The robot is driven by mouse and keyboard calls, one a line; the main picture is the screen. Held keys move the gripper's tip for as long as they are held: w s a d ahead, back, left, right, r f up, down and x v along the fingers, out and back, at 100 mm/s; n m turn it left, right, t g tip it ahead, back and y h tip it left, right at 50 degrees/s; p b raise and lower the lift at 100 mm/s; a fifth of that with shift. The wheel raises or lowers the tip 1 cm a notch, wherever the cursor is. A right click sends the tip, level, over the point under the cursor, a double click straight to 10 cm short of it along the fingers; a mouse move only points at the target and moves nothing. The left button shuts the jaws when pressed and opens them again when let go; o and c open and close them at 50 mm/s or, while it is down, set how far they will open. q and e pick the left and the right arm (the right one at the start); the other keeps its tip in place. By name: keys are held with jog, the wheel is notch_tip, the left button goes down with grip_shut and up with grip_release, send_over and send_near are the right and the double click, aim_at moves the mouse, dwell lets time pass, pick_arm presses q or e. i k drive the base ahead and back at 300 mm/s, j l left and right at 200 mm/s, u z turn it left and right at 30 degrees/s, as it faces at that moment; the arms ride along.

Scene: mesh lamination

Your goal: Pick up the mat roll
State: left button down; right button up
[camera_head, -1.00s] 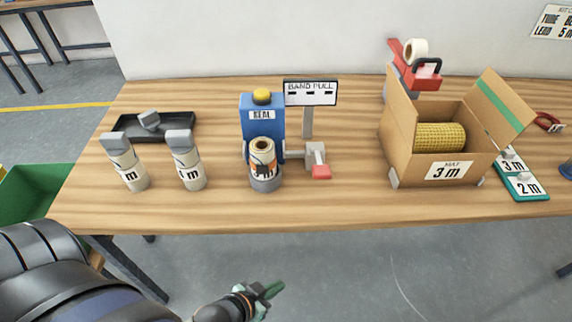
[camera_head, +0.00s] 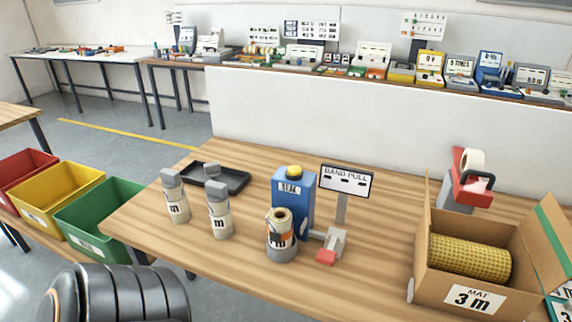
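The mat roll (camera_head: 470,258) is a yellow, textured cylinder. It lies on its side inside an open cardboard box (camera_head: 455,293) labelled "MAT 3 m" at the right of the wooden table. The box flaps stand up and its front wall hides the roll's lower part. A dark, ribbed part of my own arm shows at the bottom left. Neither gripper is in the picture, and nothing of mine touches the roll or the box.
Left of the box stand a blue sealing device (camera_head: 292,200) with a roll in its cup, a "BAND PULL" sign (camera_head: 346,181), two labelled canisters (camera_head: 218,212) and a black tray (camera_head: 222,178). A red tape dispenser (camera_head: 468,186) is behind the box. Colored bins (camera_head: 95,222) stand left.

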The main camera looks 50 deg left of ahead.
aim_at(280, 225)
jog(key=l+u, duration=0.1)
jog(key=u, duration=0.3)
jog(key=l+u, duration=0.1)
jog(key=u, duration=0.25)
jog(key=l+u, duration=0.15)
jog(key=u, duration=0.25)
